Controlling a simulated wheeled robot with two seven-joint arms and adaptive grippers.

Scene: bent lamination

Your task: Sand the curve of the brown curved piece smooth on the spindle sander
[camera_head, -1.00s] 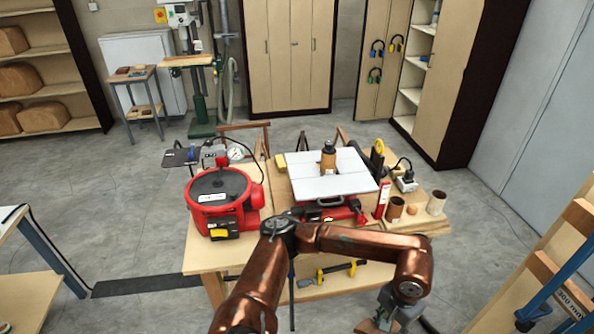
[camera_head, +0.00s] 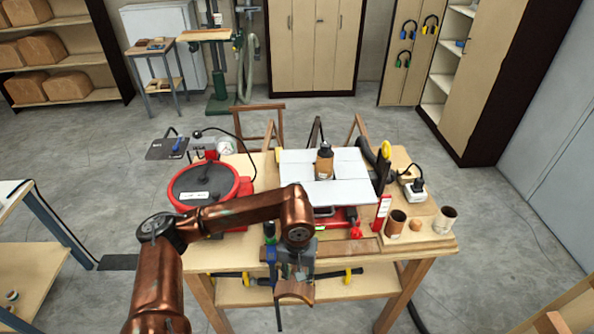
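The spindle sander stands on the workbench, with a pale flat table (camera_head: 296,170) over a red base. Its brown spindle (camera_head: 324,168) with a black top rises from the middle of the table. My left arm comes in from the lower left, and my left gripper (camera_head: 293,275) hangs pointing down in front of the bench's front edge. It appears shut on the brown curved piece (camera_head: 295,292), below bench-top height and apart from the sander. The fingertips are small and partly hidden by the piece. My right gripper is not in view.
A round red machine (camera_head: 204,186) stands left on the workbench (camera_head: 215,257), partly behind my arm. A red-and-white upright block (camera_head: 382,212), brown sleeves (camera_head: 396,223) and a pale cup (camera_head: 444,220) stand right. A flat brown strip (camera_head: 346,249) lies along the front edge. Clamps hang below.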

